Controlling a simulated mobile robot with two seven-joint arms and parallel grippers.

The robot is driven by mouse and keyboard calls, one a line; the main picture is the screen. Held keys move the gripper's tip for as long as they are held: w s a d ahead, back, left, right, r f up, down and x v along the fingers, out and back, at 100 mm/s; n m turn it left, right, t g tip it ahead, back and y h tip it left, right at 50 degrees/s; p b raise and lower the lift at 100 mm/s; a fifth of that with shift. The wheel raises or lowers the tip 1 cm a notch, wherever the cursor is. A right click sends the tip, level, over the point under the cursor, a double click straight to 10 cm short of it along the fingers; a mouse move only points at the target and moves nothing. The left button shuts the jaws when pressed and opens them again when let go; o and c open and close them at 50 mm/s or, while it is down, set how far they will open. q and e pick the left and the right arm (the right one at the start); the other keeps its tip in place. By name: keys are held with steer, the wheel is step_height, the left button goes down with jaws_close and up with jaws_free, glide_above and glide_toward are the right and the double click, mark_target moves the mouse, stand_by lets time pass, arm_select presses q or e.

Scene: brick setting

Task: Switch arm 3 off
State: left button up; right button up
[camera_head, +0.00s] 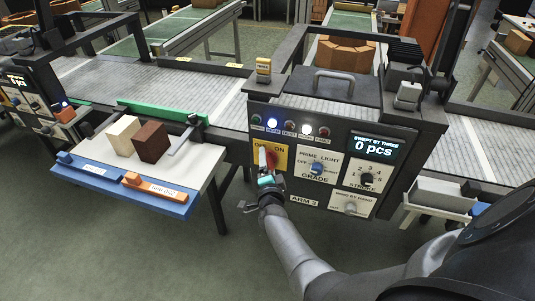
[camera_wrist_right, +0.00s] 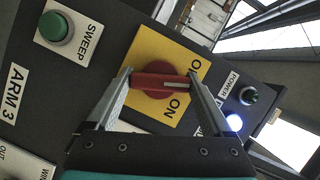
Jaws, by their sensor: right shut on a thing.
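The arm 3 panel (camera_head: 335,150) faces me in the head view. Its red rotary switch (camera_head: 270,157) sits on a yellow plate (camera_head: 283,155) marked OFF and ON. The switch (camera_wrist_right: 158,82) also shows in the wrist view, its white pointer line aimed roughly between the two words; OFF is partly hidden by a finger. My right gripper (camera_head: 267,178) is at the switch; in the wrist view my right gripper (camera_wrist_right: 160,82) has one finger on each end of the red handle, shut on it. My left gripper is in neither view.
A green SWEEP button (camera_wrist_right: 54,27) is beside the plate. A blue-white lamp (camera_head: 273,125) is lit above it. A display (camera_head: 375,147) reads 0 pcs. A white shelf with a blue front edge (camera_head: 120,190) holds two blocks at left. The conveyor (camera_head: 215,95) runs behind.

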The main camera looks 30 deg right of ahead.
steer(key=n+p, duration=0.1)
steer(key=n+g+p, duration=0.1)
steer(key=shift+w+r+p, duration=0.1)
steer(key=shift+r+p, duration=0.15)
steer(key=shift+p, duration=0.05)
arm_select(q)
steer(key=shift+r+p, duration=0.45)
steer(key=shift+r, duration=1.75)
arm_select(e)
steer(key=shift+f+n+g, duration=0.1)
steer(key=shift+n+g, duration=0.3)
steer(key=shift+n, duration=0.3)
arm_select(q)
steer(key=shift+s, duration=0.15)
arm_select(e)
steer(key=o, duration=1.1)
steer(key=shift+f, duration=0.1)
steer(key=shift+o, duration=0.2)
